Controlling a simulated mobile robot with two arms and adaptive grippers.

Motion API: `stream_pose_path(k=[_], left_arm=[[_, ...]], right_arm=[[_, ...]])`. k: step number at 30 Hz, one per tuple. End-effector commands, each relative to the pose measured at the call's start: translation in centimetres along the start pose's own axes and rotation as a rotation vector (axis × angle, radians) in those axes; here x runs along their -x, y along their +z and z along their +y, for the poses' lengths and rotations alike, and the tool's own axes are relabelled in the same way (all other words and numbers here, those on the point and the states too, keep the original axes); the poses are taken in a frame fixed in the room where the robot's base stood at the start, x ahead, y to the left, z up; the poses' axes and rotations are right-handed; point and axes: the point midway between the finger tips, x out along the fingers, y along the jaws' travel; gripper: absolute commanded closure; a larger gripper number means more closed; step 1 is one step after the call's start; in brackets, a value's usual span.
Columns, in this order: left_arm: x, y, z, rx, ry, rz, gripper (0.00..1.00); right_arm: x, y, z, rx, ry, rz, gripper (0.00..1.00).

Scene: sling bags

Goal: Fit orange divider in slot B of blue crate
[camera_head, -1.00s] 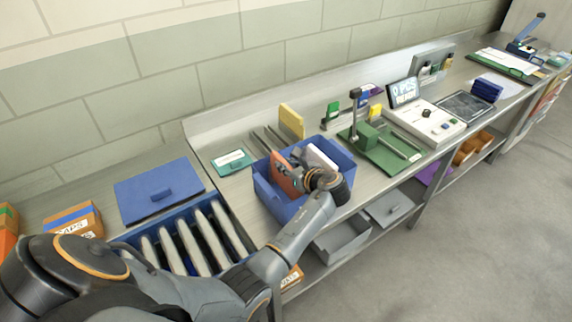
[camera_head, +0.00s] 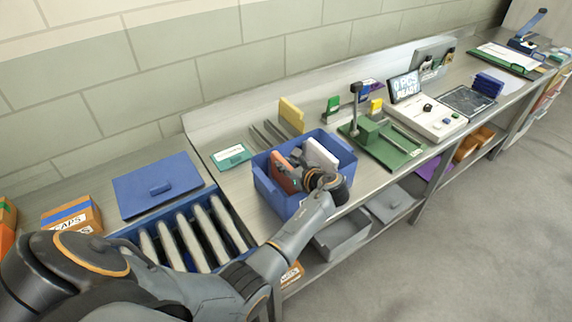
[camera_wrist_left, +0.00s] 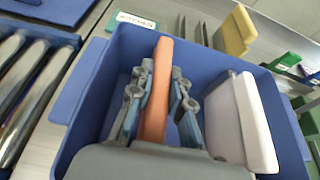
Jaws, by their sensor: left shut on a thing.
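The blue crate (camera_head: 267,188) stands on the metal bench and also fills much of the left wrist view (camera_wrist_left: 97,95). My left gripper (camera_head: 292,172) reaches down into it. Its fingers (camera_wrist_left: 157,95) are shut on the orange divider (camera_wrist_left: 157,62), one on each side. The orange divider (camera_head: 281,176) stands on edge inside the crate, towards its left side. A white divider (camera_head: 320,154) stands to its right, apart from it; it also shows in the wrist view (camera_wrist_left: 238,118). The divider's lower edge and any slot marks are hidden. My right gripper is out of view.
A yellow block (camera_head: 291,115) and several dark upright prongs (camera_head: 268,134) stand behind the crate. A green label card (camera_head: 231,157) lies to its left. A conveyor with rollers (camera_head: 187,240) is at left, a green fixture (camera_head: 380,148) at right.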

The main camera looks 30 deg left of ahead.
Motion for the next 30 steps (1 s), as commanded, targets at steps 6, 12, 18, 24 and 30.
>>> stream_pose_path(k=[6, 12, 18, 24, 30], left_arm=[[-0.2, -0.5, 0.0, 0.0, 0.0, -0.001, 1.0], [-0.5, -1.0, 0.0, -0.001, 0.0, -0.001, 1.0], [-0.6, -1.2, 0.1, -0.001, 0.001, 0.0, 1.0], [-0.6, -1.3, 0.1, -0.003, 0.002, 0.002, 1.0], [-0.6, -1.3, 0.1, -0.003, 0.002, 0.002, 0.55]], right_arm=[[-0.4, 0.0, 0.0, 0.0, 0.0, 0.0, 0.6], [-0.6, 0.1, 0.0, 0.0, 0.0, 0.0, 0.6], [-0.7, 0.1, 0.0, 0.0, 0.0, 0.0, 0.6], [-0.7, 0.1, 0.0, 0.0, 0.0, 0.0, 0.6], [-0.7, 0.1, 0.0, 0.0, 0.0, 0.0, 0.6]])
